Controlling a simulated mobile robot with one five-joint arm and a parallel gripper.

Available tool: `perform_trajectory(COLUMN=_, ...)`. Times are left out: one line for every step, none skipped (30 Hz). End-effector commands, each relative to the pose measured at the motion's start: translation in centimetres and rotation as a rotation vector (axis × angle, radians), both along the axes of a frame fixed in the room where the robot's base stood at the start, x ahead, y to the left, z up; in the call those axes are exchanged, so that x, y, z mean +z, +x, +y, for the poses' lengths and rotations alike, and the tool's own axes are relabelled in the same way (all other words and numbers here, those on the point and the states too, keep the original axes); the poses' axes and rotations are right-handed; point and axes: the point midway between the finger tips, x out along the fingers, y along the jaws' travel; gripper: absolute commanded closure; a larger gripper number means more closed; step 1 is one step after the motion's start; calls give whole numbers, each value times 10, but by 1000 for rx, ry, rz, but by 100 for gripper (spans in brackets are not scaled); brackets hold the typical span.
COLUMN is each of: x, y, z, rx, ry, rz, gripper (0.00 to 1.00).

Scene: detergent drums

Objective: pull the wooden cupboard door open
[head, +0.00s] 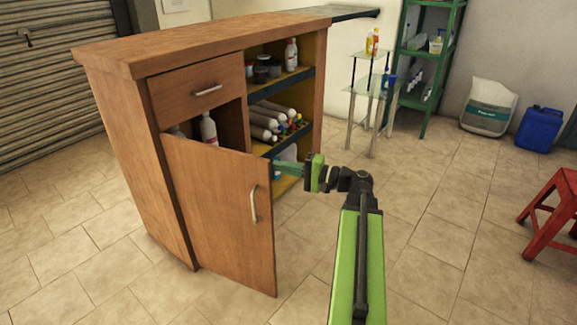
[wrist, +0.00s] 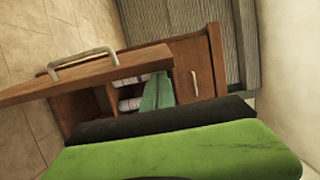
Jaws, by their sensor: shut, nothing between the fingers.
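The wooden cupboard door (head: 217,215) stands partly open, swung out from the cupboard front, with its metal handle (head: 254,204) on its outer face. My gripper (head: 280,167) is shut and empty, with its tips near the upper part of the door's free edge, apart from the handle. In the wrist view the door (wrist: 105,74) is seen nearly edge-on, with its handle (wrist: 84,62) at the upper left. There the shut green fingers (wrist: 157,93) point toward the opening beside the door. I cannot tell whether they touch it.
A drawer (head: 197,86) sits above the door opening. A white bottle (head: 208,128) stands inside. Open shelves on the right hold bottles and cans (head: 275,68). A glass stand (head: 372,92) and red stool (head: 553,215) stand farther right. Tiled floor around the door is clear.

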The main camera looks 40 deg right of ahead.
Motion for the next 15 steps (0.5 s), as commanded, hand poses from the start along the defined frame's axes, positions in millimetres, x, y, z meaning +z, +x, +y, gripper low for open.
perform_trajectory(x=1, y=3, z=4, rx=7, ry=4, rz=-4, gripper=100)
perform_trajectory(x=2, y=3, z=4, rx=7, ry=4, rz=-4, gripper=100)
perform_trajectory(x=2, y=4, z=4, rx=7, ry=4, rz=-4, gripper=100)
perform_trajectory(x=2, y=4, z=4, rx=7, ry=4, rz=-4, gripper=100)
perform_trajectory(x=2, y=4, z=3, rx=6, ry=4, rz=-4, gripper=100)
perform_trajectory(x=2, y=4, z=3, rx=6, ry=4, rz=-4, gripper=100)
perform_trajectory(x=2, y=4, z=3, rx=5, ry=5, rz=-5, gripper=100)
perform_trajectory(x=2, y=4, z=2, rx=5, ry=5, rz=-5, gripper=100)
perform_trajectory(x=2, y=4, z=2, rx=5, ry=5, rz=-5, gripper=100)
perform_trajectory(x=2, y=5, z=0, rx=5, ry=5, rz=-6, gripper=100)
perform_trajectory(x=3, y=5, z=-2, rx=5, ry=5, rz=-6, gripper=100)
perform_trajectory(x=3, y=7, z=-6, rx=4, ry=6, rz=-7, gripper=100)
perform_trajectory(x=3, y=9, z=-10, rx=5, ry=6, rz=-7, gripper=100)
perform_trajectory(x=3, y=11, z=-15, rx=5, ry=6, rz=-7, gripper=100)
perform_trajectory(x=3, y=13, z=-22, rx=5, ry=6, rz=-8, gripper=100)
